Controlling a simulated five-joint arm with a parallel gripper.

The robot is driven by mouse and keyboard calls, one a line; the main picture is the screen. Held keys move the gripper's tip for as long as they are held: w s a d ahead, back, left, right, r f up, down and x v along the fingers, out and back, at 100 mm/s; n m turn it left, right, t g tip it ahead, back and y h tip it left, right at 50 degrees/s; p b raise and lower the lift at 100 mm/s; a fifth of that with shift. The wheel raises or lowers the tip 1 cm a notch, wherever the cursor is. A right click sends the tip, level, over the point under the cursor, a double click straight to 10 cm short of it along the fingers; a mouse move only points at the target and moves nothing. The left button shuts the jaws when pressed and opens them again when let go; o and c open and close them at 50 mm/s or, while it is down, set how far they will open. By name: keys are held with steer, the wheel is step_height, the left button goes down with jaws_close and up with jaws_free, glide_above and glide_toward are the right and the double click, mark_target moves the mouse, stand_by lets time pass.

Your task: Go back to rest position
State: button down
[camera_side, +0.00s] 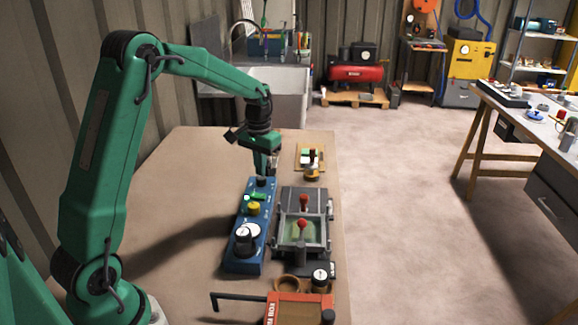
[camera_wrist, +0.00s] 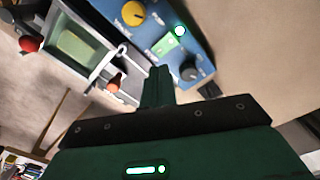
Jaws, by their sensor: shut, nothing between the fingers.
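My green arm reaches over the brown workbench (camera_side: 180,165). My gripper (camera_side: 268,172) points down just above the far end of a blue control panel (camera_side: 240,262), close to a black knob (camera_side: 262,182). I cannot tell in the side view whether it touches the knob. In the wrist view my gripper (camera_wrist: 158,72) has its fingers together, with nothing held. The blue panel (camera_wrist: 185,30) shows there with a yellow knob (camera_wrist: 133,13), a lit green display (camera_wrist: 168,40) and a black knob (camera_wrist: 192,72). The fingertips are beside the panel's edge in that view.
Right of the panel is a grey device with red-knobbed levers (camera_side: 303,203). A small wooden-based piece (camera_side: 310,160) stands behind it. A red-orange box (camera_side: 298,308) and a ring (camera_side: 287,283) are at the front. The bench is clear on the left.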

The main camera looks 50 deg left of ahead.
steer(key=s+d+r+m+t, duration=0.1)
steer(key=s+d+r+t, duration=0.2)
steer(key=s+d+r, duration=0.7)
steer(key=s+d+r+m+t, duration=0.1)
steer(key=s+d, duration=0.1)
steer(key=s, duration=0.4)
steer(key=s+d+r+m+t, duration=0.1)
steer(key=s+d, duration=0.2)
steer(key=s, duration=0.4)
steer(key=shift+s+d+t, duration=0.15)
steer(key=shift+s+t, duration=0.05)
steer(key=shift+t, duration=0.1)
